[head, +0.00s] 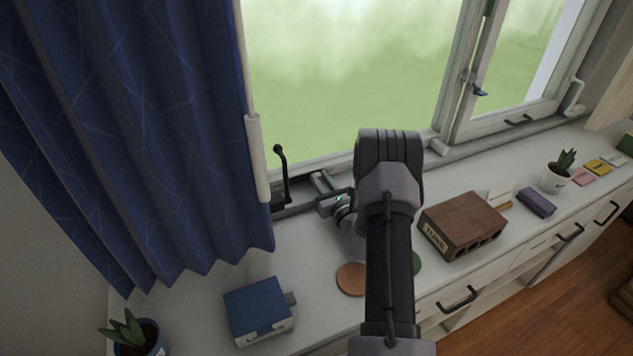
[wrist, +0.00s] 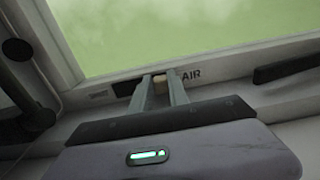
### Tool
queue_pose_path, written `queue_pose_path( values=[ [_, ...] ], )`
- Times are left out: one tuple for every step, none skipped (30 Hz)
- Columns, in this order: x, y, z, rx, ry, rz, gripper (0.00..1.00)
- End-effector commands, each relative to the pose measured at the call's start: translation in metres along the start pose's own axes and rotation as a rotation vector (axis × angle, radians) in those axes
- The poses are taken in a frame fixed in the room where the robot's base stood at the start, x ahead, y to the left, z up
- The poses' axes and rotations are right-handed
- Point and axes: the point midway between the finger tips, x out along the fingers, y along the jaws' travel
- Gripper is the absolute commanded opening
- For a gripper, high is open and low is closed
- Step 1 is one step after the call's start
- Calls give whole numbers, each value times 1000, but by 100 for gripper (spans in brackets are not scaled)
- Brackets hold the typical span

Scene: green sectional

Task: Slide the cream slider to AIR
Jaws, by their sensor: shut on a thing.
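The cream slider (wrist: 160,86) shows in the wrist view as a small pale block in a dark slot on the window's bottom frame. My gripper (wrist: 160,77) is shut on it, one finger on each side. The black letters AIR (wrist: 191,75) stand just right of the fingers. A small mark (wrist: 97,95) lies left of the slot, too small to read. In the head view my gripper (head: 320,183) reaches the window's lower frame beyond my arm. I cannot make out the slider or the lettering there.
A black handle (head: 281,172) stands left of my gripper, near the blue curtain (head: 190,120). On the sill are a blue box (head: 257,312), a brown coaster (head: 351,279), a wooden block (head: 462,222), a purple block (head: 536,202) and a potted plant (head: 555,177). My arm hides part of the sill.

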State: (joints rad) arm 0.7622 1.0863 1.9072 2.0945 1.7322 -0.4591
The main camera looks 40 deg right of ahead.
Motion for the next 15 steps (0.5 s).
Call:
queue_pose_path(
  values=[
    [0,-2,0,0,-1,-5,0],
    [0,-2,0,1,-1,-5,0],
    [0,-2,0,0,-1,-5,26],
    [0,-2,0,1,-1,-5,32],
    [0,-2,0,0,-1,-5,38],
    [0,-2,0,0,-1,-4,44],
    [0,-1,0,0,-1,-4,44],
    [0,-1,0,0,-1,-4,44],
    [0,-1,0,0,-1,-4,44],
    [0,-1,0,0,-1,-3,44],
    [0,-1,0,0,-1,-3,44],
    [0,-1,0,0,-1,-3,44],
    [0,-1,0,0,-1,-3,44],
    [0,-1,0,0,-1,-3,44],
    [-1,-1,0,1,-1,-3,44]
  ],
)
